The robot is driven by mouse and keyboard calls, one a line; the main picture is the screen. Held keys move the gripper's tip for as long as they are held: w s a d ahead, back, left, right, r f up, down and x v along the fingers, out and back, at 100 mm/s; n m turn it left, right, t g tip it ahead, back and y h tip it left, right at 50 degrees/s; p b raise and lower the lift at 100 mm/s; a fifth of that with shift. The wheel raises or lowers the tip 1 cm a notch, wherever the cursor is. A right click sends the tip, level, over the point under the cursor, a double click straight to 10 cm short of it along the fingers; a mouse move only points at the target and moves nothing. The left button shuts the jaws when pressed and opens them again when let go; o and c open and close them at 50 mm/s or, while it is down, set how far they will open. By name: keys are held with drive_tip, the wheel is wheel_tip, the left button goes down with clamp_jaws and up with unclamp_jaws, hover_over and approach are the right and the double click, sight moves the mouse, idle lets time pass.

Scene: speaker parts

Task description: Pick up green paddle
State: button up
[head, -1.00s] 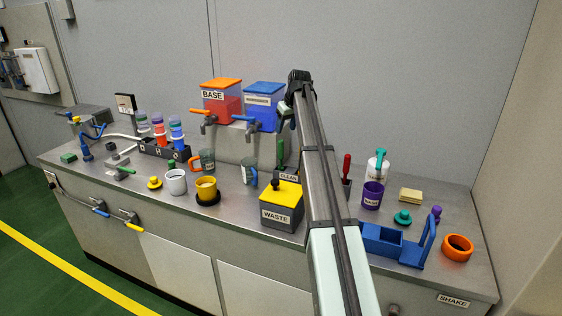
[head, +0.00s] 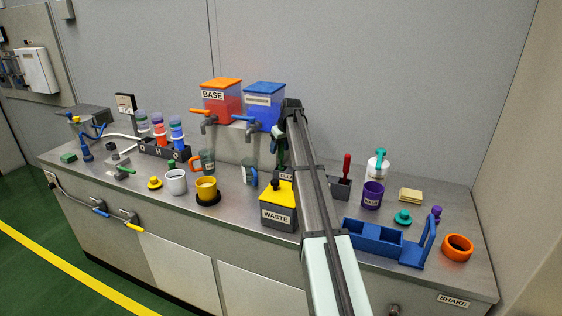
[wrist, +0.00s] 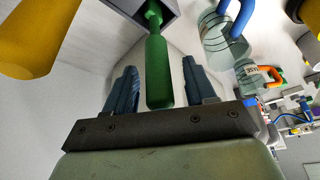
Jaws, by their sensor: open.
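The green paddle (wrist: 157,72) stands with its far end in a grey holder (wrist: 131,8) in the wrist view. In the head view, the paddle (head: 282,155) is partly hidden by my arm, above the holder marked CLEAN (head: 286,175). My gripper (wrist: 160,88) is open, with one blue finger on each side of the paddle's handle. Gaps show on both sides, so the fingers do not visibly touch it. In the head view, my gripper (head: 277,142) is small and partly hidden.
A clear mug with a blue handle (head: 249,173) stands close left of the paddle. The yellow-topped WASTE box (head: 278,208) is in front. The BASE tank (head: 221,104) and a blue-lidded tank (head: 262,110) stand behind. A red paddle (head: 346,165) stands to the right.

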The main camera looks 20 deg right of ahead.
drive_tip(key=shift+c, duration=0.3)
clamp_jaws()
idle(0.4)
